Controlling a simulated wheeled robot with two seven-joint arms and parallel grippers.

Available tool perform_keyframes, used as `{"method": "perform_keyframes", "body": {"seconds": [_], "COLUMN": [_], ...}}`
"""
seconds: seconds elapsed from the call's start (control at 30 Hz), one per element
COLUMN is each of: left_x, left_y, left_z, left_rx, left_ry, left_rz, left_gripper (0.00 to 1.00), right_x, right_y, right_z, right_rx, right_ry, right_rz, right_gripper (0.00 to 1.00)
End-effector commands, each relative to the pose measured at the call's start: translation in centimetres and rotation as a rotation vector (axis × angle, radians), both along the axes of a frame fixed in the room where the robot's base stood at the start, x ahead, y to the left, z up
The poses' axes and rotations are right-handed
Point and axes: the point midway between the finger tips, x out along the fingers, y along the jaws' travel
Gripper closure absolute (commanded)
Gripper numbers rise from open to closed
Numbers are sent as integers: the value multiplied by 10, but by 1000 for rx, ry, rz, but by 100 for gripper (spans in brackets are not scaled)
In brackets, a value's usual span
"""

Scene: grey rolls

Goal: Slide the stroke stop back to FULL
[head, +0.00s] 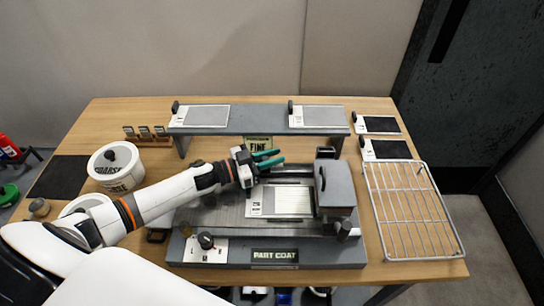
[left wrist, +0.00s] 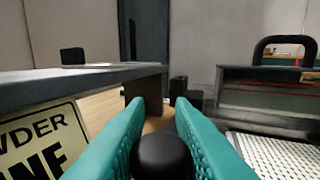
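My left gripper (head: 268,158) reaches in from the left over the back of the grey PART COAT machine (head: 325,254), beside the FINE sign (head: 258,143). Its teal fingers (left wrist: 162,103) point right in the head view. In the left wrist view a round black knob (left wrist: 162,156) sits between the fingers, seeming to touch both. The gripper hides this knob in the head view. I cannot make out a FULL mark or tell for sure that this knob is the stroke stop. Another black knob (head: 205,240) stands on a white plate at the machine's front left. My right gripper is out of view.
A grey block with a handle (head: 337,187) stands right of the gripper, beside a white-edged plate (head: 291,200). A raised shelf (head: 258,121) runs close behind. A wire rack (head: 412,212) lies right. White tubs (head: 118,168) stand left.

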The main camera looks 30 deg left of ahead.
Motion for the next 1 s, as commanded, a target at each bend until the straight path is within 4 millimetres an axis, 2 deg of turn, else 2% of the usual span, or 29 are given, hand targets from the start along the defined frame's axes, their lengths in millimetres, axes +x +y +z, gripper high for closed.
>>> {"method": "perform_keyframes", "body": {"seconds": [0.27,0.53,0.8,0.83,0.93,1.0], "left_x": [-2,-19,-19,-19,-19,-19], "left_y": [4,39,42,42,42,41], "left_z": [0,0,0,0,0,0], "left_rx": [1,3,1,3,1,1], "left_ry": [1,2,0,0,0,0], "left_rz": [0,1,2,3,2,1], "left_gripper": [100,100,100,76,59,59], "right_x": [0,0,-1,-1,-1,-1], "right_y": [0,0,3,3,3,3], "right_z": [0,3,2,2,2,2], "right_rx": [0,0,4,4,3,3], "right_ry": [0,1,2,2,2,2], "right_rz": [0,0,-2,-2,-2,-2], "right_gripper": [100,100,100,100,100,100]}}
